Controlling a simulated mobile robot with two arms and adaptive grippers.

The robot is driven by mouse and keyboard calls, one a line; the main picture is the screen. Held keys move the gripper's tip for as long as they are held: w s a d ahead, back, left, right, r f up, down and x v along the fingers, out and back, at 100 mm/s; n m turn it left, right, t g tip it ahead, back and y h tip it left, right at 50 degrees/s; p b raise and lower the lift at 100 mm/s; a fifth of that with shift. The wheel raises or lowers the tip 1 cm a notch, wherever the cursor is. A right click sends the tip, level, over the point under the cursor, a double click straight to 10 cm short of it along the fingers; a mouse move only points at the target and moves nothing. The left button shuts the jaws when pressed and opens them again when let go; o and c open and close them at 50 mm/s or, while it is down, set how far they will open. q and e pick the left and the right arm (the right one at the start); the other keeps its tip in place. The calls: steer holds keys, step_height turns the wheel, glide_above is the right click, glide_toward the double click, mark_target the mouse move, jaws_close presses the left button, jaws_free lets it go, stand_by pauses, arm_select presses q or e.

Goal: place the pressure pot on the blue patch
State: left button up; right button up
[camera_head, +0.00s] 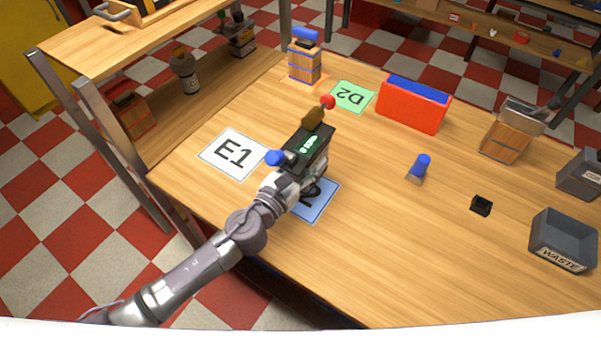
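The blue patch (321,203) lies near the table's front left edge, partly covered by my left arm; its dark marking is only partly visible. My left gripper (312,135) is over the table just beyond the patch; its fingers are hard to make out. A black box-like body with a green display (316,152) shows at the arm's end. A brown piece with a red knob (327,101) juts out beyond it, and a blue knob (274,158) sticks out on the left. I cannot tell whether these belong to the pressure pot, or whether anything is gripped. My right gripper is out of view.
A white E1 card (233,152) and a green D2 card (352,97) lie nearby. A red box (411,110), a blue-topped piece (420,167), a small black box (481,205) and a waste bin (562,248) stand to the right. The front middle of the table is clear.

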arm_select(q)
steer(key=shift+w+a+f, duration=0.4)
steer(key=shift+w+a, duration=0.1)
steer(key=shift+w, duration=0.05)
step_height(320, 180, down, 4)
steer(key=b, duration=0.3)
steer(key=shift+f, duration=0.1)
steer(key=shift+f, duration=0.1)
steer(key=o, duration=1.6)
